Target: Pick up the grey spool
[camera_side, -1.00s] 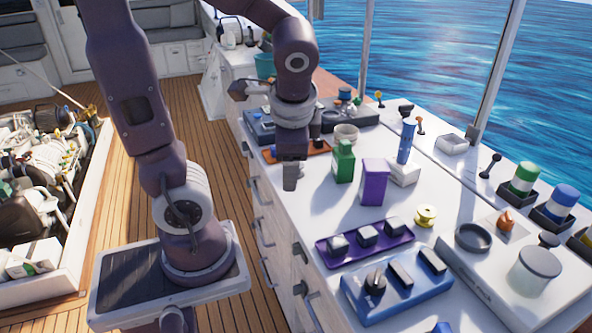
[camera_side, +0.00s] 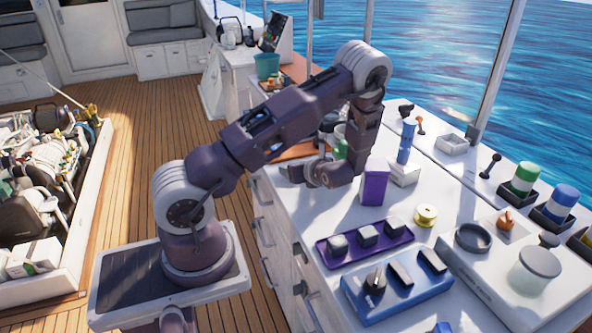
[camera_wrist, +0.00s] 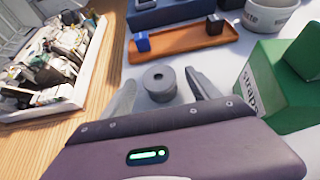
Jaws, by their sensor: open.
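The grey spool (camera_wrist: 160,84) stands upright on the white counter in the wrist view, its round top and central hole showing. My gripper (camera_wrist: 160,77) is open, with one grey finger to the left of the spool and one to the right. The spool lies between the fingers, with a visible gap on at least the left side; contact on the right cannot be told. In the side view my gripper (camera_side: 296,172) is low over the counter's near left edge, and I cannot make out the spool there.
A green carton (camera_wrist: 285,85) stands close on the right. A purple box (camera_side: 374,186) stands near my wrist. The counter edge is just left.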

